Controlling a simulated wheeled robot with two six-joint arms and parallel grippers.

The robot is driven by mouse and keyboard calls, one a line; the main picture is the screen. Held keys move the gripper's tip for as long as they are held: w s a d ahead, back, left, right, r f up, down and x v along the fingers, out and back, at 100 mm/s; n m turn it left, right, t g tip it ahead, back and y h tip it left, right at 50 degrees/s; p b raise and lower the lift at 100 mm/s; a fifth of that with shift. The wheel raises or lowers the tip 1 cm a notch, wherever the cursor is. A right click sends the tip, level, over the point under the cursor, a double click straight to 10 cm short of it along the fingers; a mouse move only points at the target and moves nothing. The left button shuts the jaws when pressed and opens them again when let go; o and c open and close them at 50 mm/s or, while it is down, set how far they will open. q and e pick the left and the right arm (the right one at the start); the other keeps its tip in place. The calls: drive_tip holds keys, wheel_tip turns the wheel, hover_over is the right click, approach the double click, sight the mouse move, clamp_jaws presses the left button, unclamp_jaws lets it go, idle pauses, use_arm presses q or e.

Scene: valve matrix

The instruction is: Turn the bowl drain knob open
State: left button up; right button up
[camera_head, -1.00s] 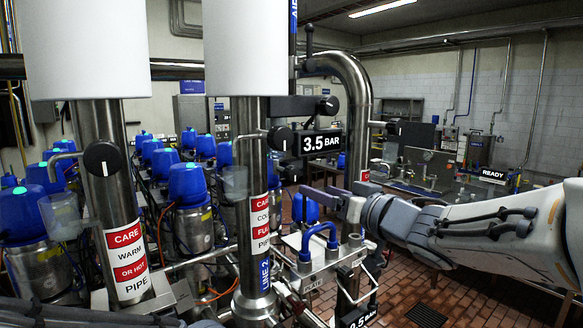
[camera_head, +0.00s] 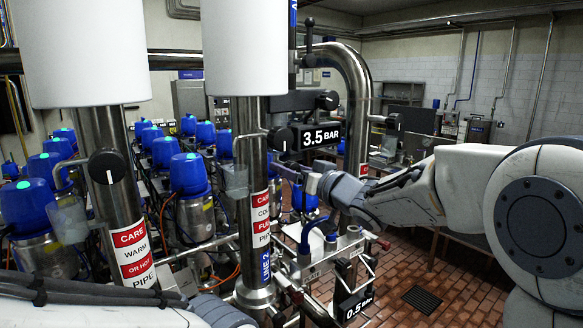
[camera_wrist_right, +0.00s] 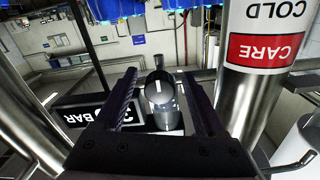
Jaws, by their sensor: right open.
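A round black knob with a white pointer line (camera_wrist_right: 160,92) shows between my right fingers in the right wrist view, apart from both. It appears to be the black knob beside the 3.5 BAR sign in the head view (camera_head: 280,139). No label in view names it as the bowl drain knob. My right gripper (camera_head: 284,170) is open and empty, just below this knob in the head view; its two dark fingers (camera_wrist_right: 163,85) point toward the knob in the wrist view. My left arm shows at the bottom left, but its gripper is out of view.
The 3.5 BAR sign (camera_head: 321,137) stands right beside the knob. A steel pipe with red CARE labels (camera_head: 260,215) stands close on the left. Another black knob (camera_head: 106,166) is on the left pipe. Blue-capped valves (camera_head: 188,175) fill the back left.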

drive_tip(key=shift+c, duration=0.3)
clamp_jaws()
drive_tip(key=shift+f, duration=0.1)
drive_tip(key=n+b, duration=0.2)
drive_tip(key=n, duration=0.1)
drive_tip(key=shift+f+n+b, duration=0.1)
drive_tip(key=shift+n+b, duration=0.2)
drive_tip(key=shift+b, duration=0.05)
drive_tip(key=n+b, duration=0.2)
drive_tip(key=n, duration=0.2)
drive_tip(key=shift+d+n+b, duration=0.1)
drive_tip(key=shift+n+b, duration=0.2)
drive_tip(key=shift+b, duration=0.05)
drive_tip(key=n+b, duration=0.2)
drive_tip(key=n, duration=0.3)
drive_tip(key=shift+w+b, duration=0.1)
drive_tip(key=shift+b, duration=0.3)
drive_tip(key=shift+n+b, duration=0.95)
drive_tip(key=shift+n, duration=1.45)
drive_tip(key=shift+r, duration=0.2)
